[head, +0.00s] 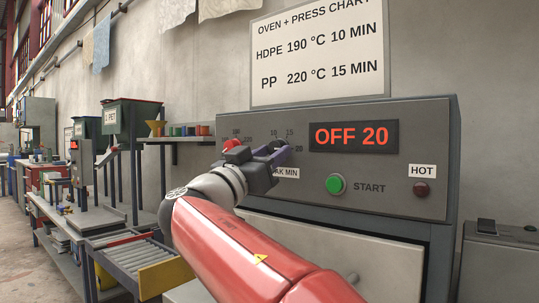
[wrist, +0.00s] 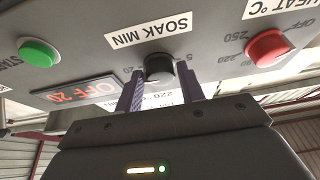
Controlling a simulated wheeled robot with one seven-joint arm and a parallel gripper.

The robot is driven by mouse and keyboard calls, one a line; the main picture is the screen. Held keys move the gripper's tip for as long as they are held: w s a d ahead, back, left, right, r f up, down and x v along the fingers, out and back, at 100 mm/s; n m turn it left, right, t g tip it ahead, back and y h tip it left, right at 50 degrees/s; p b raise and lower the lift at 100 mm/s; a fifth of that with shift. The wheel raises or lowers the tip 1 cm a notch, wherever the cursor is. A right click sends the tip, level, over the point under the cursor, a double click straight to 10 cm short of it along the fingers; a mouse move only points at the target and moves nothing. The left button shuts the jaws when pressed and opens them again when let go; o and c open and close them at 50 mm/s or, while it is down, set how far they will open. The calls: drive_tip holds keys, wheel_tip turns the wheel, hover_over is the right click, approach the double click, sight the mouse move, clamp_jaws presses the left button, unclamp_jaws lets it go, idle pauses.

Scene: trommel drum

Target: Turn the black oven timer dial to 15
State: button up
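The black oven timer dial (wrist: 159,66) sits above the SOAK MIN label in the head view. In that view it shows partly behind my gripper (head: 281,165), with 10, 15 and 20 marked around it. In the wrist view the two purple fingers of my gripper (wrist: 160,82) stand on either side of the dial. Narrow gaps seem to show between fingers and dial; I cannot tell whether either touches. The dial's pointer cannot be read. The red display (head: 352,136) reads OFF 20.
A red heat dial (wrist: 268,47) is beside the timer dial. A green START button (head: 336,184) and a HOT lamp (head: 421,189) are on the same grey panel (head: 390,190). The chart (head: 318,55) above lists PP 220 °C 15 MIN and HDPE 190 °C 10 MIN.

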drive_tip(key=c, duration=0.6)
drive_tip(key=shift+o, duration=0.2)
drive_tip(key=shift+f+n+y+b, duration=0.1)
drive_tip(key=shift+n+y+b, duration=0.3)
drive_tip(key=shift+n+b, duration=0.15)
drive_tip(key=shift+s+d+r+n+t+y+b, duration=0.2)
drive_tip(key=shift+n+y, duration=0.95)
drive_tip(key=shift+n, duration=1.35)
drive_tip(key=shift+d+r+n+t+y+b, duration=0.1)
drive_tip(key=shift+n+t+y, duration=0.25)
drive_tip(key=shift+n+y, duration=1.45)
drive_tip(key=shift+s+d+r+n+t+y+b, duration=0.2)
drive_tip(key=shift+n+y, duration=0.25)
drive_tip(key=shift+n, duration=2.7)
drive_tip(key=shift+w+a+f, duration=0.1)
drive_tip(key=shift+a+f, duration=0.05)
drive_tip(key=o, duration=1)
